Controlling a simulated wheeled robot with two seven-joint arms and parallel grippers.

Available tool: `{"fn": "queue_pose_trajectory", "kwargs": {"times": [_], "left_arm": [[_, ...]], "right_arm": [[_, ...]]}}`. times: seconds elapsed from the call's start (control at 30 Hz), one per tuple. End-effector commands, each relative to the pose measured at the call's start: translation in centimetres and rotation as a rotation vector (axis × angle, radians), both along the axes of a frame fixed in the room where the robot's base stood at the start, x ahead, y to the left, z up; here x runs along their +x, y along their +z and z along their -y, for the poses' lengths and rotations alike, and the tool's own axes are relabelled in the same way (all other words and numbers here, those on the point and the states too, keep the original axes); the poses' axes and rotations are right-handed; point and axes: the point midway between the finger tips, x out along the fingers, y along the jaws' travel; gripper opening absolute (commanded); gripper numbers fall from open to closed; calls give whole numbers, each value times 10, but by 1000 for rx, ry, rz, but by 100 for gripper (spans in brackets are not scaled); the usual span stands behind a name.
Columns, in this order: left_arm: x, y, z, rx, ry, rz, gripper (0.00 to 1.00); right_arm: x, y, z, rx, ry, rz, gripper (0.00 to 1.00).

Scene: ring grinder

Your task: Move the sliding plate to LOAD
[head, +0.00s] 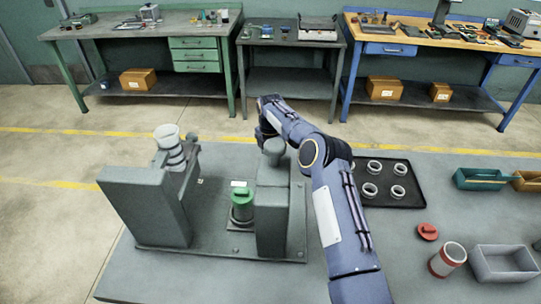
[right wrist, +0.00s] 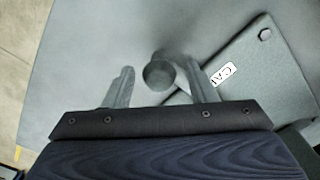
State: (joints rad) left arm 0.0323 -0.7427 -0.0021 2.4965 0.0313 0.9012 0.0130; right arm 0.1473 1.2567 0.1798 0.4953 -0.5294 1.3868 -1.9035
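The grey grinder has a tall left block (head: 147,207) and a right block (head: 272,205) on a base plate (head: 215,240). A green-capped part (head: 242,205) stands between the blocks. I cannot tell the sliding plate apart in the head view, and no LOAD mark is readable. In the right wrist view, my right gripper (right wrist: 160,84) is open, with a round grey knob (right wrist: 157,73) between its fingers, closer to the right finger. A grey plate (right wrist: 262,75) with a label reading "CAL" lies at right. In the head view the right fingers are hidden. My left gripper is out of view.
A stack of grey rings under a white cup (head: 168,137) stands at the grinder's back left. A dark tray (head: 405,190) of rings, a red part (head: 427,231), a red-and-white cylinder (head: 447,260) and a grey bin (head: 503,264) occupy the table's right side.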

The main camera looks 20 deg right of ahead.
Motion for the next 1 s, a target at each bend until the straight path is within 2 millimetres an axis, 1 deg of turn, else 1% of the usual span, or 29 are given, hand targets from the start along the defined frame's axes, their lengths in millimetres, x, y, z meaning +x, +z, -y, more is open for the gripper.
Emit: {"fn": "queue_pose_trajectory", "kwargs": {"times": [0.23, 0.33, 0.47, 0.6, 0.7, 0.83, 1.0], "left_arm": [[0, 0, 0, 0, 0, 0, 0], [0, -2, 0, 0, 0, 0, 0], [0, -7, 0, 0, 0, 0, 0], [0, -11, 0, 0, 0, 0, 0], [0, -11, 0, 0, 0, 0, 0], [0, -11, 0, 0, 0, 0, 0], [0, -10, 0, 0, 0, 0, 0]], "right_arm": [[0, 0, 0, 0, 0, 0, 52], [0, 5, 0, 0, 0, 2, 52], [1, 23, 0, 0, -1, 5, 52], [1, 48, 0, -2, 0, 5, 52], [1, 63, 0, -1, 0, 3, 52], [1, 75, -1, -1, 0, 1, 52], [0, 78, -1, 0, 0, 0, 52]]}}
